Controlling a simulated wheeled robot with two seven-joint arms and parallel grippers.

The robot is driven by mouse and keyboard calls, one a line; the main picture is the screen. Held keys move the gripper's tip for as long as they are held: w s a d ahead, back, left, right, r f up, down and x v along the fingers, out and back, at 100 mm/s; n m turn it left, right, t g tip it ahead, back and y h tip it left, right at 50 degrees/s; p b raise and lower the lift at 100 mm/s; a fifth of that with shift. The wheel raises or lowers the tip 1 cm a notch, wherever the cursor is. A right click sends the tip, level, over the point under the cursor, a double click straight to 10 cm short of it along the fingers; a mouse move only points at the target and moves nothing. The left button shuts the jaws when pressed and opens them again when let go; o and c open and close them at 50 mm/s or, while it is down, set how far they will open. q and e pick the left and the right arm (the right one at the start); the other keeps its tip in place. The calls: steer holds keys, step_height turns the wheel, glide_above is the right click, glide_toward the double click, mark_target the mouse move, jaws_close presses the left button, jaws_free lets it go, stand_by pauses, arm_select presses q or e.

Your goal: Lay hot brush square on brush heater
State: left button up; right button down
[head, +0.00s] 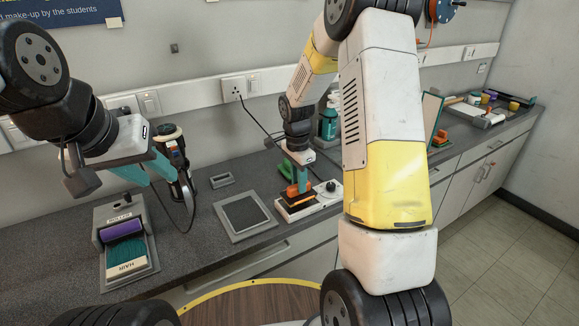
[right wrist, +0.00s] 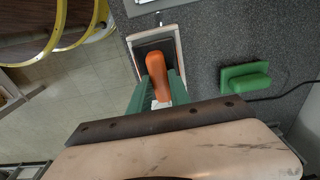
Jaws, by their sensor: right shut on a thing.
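The hot brush has an orange handle (head: 292,190). My right gripper (head: 298,178) is shut on this handle, which also shows between the green fingers in the right wrist view (right wrist: 157,75). The brush heater (head: 321,198) is a white box with a black knob and a dark top. The brush is over its left part; I cannot tell whether it touches the plate. In the right wrist view the handle covers part of a dark rectangle inside the heater's pale rim (right wrist: 133,58). My left gripper (head: 147,172) is open and empty, above the counter on the left.
A green-handled block (right wrist: 245,82) lies beside the heater. A grey framed pad (head: 243,213) lies left of it. A hair roller holder (head: 107,232) and a black corded device (head: 178,165) stand near my left gripper. A teal bottle (head: 329,122) stands behind.

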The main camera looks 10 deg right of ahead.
steer(key=shift+f, duration=0.75)
stand_by(0.3)
steer(key=c, duration=0.7)
jaws_free()
steer(key=shift+r, duration=0.1)
steer(key=shift+r, duration=3.45)
